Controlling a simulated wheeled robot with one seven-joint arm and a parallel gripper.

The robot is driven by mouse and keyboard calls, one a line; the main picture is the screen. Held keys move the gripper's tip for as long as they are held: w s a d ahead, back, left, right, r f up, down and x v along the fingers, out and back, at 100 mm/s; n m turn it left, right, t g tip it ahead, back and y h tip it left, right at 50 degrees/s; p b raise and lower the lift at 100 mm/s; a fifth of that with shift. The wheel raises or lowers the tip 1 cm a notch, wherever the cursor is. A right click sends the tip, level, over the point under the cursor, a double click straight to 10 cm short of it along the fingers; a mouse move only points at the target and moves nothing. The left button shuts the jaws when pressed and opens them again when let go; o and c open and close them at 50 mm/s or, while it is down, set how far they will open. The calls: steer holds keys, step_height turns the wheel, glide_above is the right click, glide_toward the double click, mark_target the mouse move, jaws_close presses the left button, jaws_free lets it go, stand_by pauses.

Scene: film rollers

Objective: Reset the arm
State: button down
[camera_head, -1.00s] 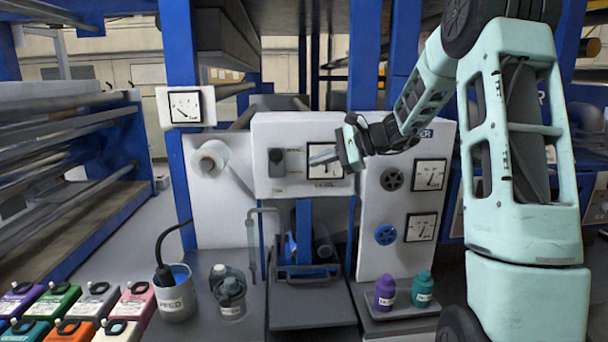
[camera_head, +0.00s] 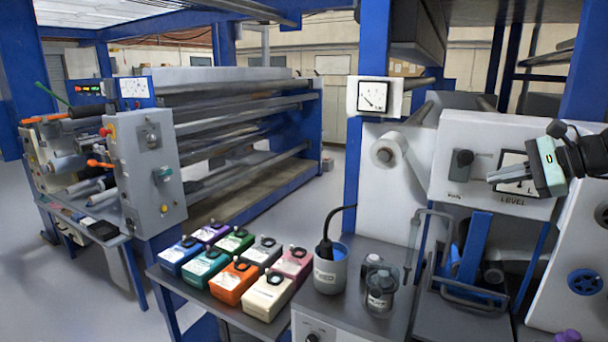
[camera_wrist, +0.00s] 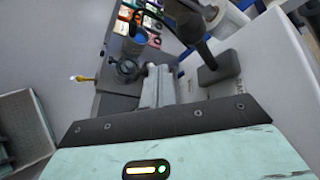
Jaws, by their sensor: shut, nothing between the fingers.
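My gripper (camera_head: 492,177) is at the right of the head view, in front of the white machine panel with the LEVEL gauge (camera_head: 515,172). Its grey fingers point left and are shut together with nothing between them. It partly covers the gauge. In the wrist view the closed fingers (camera_wrist: 160,72) extend up from the dark plate. Most of my arm lies beyond the right edge of the head view.
Several coloured boxes (camera_head: 232,285) sit on the bench, beside a grey pot (camera_head: 331,272) with a black hose and a clear-lidded jar (camera_head: 380,292). A roller rack (camera_head: 240,110) stands at the left. A dark knob (camera_wrist: 218,68) is close to the fingers in the wrist view.

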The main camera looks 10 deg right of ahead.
steer(key=s+a+f+n+g+h, duration=0.1)
steer(key=s+a+f+n+g, duration=0.25)
steer(key=a, duration=0.55)
steer(key=s+a+f+n+g, duration=0.2)
steer(key=s+a+n, duration=0.25)
steer(key=a, duration=0.45)
steer(key=s+a+f+n+g+h, duration=0.1)
steer(key=s+a+f+n+g, duration=0.3)
steer(key=a, duration=0.5)
steer(key=s+a+f+n+h, duration=0.2)
steer(key=s+a+n+h, duration=0.1)
steer(key=s+n, duration=0.4)
steer(key=s+a+f+n+h+b, duration=0.1)
steer(key=s+a+f+n+h, duration=0.1)
steer(key=s+n, duration=0.5)
steer(key=s+a, duration=0.1)
steer(key=s, duration=0.4)
steer(key=shift+s+f+h, duration=0.2)
steer(key=shift+s+h, duration=0.05)
steer(key=shift+h, duration=0.15)
steer(key=shift+t, duration=0.25)
